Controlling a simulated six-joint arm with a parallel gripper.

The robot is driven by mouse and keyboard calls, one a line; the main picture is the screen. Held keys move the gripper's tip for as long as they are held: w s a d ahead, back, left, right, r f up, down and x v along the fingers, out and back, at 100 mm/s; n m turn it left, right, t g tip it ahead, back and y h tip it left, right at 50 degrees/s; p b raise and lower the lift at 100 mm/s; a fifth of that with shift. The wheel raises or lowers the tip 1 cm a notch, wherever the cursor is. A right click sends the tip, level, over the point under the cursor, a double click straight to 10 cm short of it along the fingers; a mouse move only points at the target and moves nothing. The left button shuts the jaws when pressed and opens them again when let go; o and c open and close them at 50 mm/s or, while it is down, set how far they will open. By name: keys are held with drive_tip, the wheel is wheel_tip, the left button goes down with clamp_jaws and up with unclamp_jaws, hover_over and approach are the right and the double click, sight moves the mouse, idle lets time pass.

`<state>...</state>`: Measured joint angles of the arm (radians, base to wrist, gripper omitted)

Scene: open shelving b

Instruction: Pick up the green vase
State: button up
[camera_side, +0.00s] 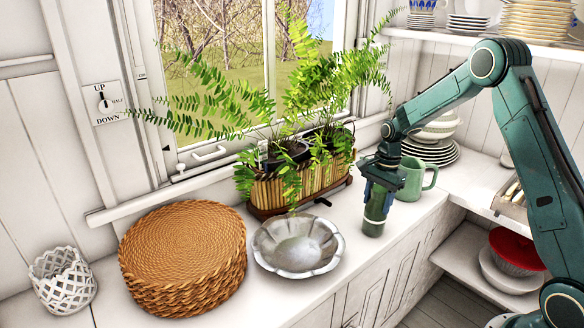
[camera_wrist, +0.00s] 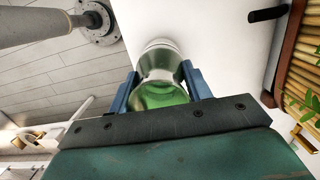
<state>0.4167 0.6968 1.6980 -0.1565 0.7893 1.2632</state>
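The green vase (camera_side: 374,217) is upright on the white counter, near its front edge and right of the metal bowl. Its upper part is partly hidden by my gripper (camera_side: 379,183), which points down over it. In the wrist view the vase (camera_wrist: 161,77) shows as a glassy green shape between the two blue fingers of my gripper (camera_wrist: 160,80). One finger is on each side, very close to it. I cannot tell whether the fingers press on the vase or a thin gap is left.
A fluted metal bowl (camera_side: 297,245) and a stack of woven mats (camera_side: 183,257) stand to the left. A fern planter (camera_side: 302,187) is behind. A green mug (camera_side: 413,179) stands close behind right, before stacked plates (camera_side: 430,152). A white lattice holder (camera_side: 63,281) is far left.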

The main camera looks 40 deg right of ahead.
clamp_jaws()
drive_tip(key=shift+r, duration=0.35)
wheel_tip(320, 180, up, 19)
idle(1.9)
drive_tip(key=shift+r, duration=0.2)
idle(0.6)
